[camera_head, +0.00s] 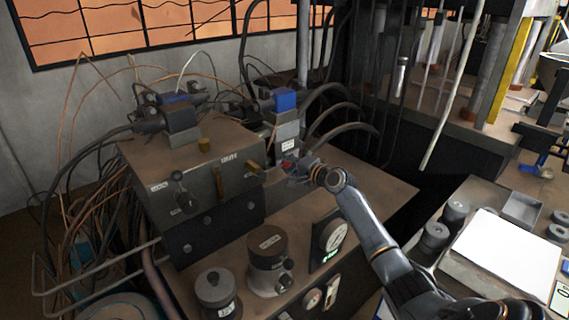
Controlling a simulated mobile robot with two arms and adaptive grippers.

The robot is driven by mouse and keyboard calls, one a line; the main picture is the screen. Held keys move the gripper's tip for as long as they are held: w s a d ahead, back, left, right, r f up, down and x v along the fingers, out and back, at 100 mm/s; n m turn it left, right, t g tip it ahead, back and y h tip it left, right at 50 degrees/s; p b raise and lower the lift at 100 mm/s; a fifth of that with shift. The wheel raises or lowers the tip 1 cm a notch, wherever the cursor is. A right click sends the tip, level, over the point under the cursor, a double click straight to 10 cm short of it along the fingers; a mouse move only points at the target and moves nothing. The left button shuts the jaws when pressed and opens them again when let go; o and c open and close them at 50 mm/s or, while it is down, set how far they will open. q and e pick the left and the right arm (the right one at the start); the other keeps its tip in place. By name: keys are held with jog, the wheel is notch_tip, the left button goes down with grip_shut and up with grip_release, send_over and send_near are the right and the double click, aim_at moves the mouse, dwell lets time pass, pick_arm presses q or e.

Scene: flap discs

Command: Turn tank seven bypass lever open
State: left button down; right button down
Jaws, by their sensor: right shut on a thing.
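My right arm comes in from the lower right, and its right gripper (293,170) is at the right side of the grey valve block (215,215). The gripper is shut on a small lever with a red part (287,162), just below the blue-topped valve (285,100). The fingers cover most of the lever, so its exact angle cannot be told. Labels on the block are too small to read surely. A brass lever (254,166) and a black-knobbed lever (181,190) are on the block's front, apart from the gripper. My left gripper is not in view.
Hoses (345,128) arch close behind the gripper. A gauge (331,236) and two round grey canisters, one (268,252) nearer the block, stand in front. A side table with a white sheet (508,250) is at right. The bench top right of the gripper is clear.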

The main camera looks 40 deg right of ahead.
jog(key=c, duration=1.2)
grip_release()
jog(key=shift+s+f, duration=0.15)
jog(key=shift+f, duration=0.25)
jog(key=shift+o, duration=0.9)
jog(key=shift+s+d+r, duration=0.1)
jog(key=shift+s+r, duration=0.1)
jog(key=shift+w, duration=0.1)
jog(key=a+v, duration=0.1)
jog(key=v, duration=1.1)
jog(key=shift+d, duration=0.45)
jog(key=shift+r, duration=0.1)
